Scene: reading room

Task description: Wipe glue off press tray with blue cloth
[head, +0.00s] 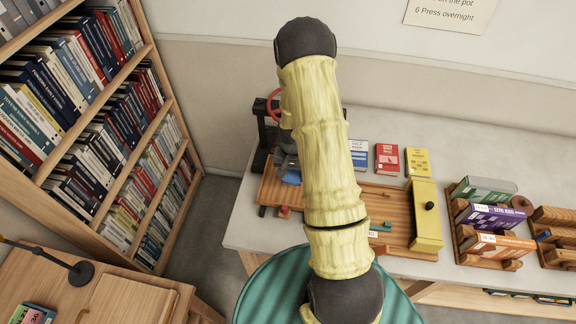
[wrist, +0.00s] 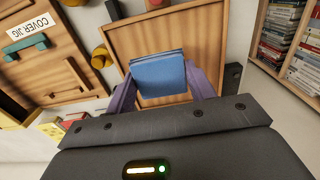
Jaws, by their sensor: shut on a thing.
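My gripper (wrist: 163,88) is shut on a folded blue cloth (wrist: 158,72), which sits between its two fingers in the wrist view. The cloth is over a wooden tray (wrist: 122,42) with a raised rim; I cannot tell whether it touches the tray floor. In the head view a bit of the blue cloth (head: 291,178) shows left of my arm, near the black press with a red wheel (head: 262,135). My arm hides much of this area. I see no glue on the bare part of the tray; the cloth and fingers cover some of it.
A wooden board with a yellow end block (head: 426,215) lies right of my arm, labelled COVER JIG (wrist: 31,26) in the wrist view. Red (head: 387,158) and yellow (head: 417,162) booklets lie behind it. Book racks (head: 486,258) stand right. A bookshelf (head: 95,110) stands left.

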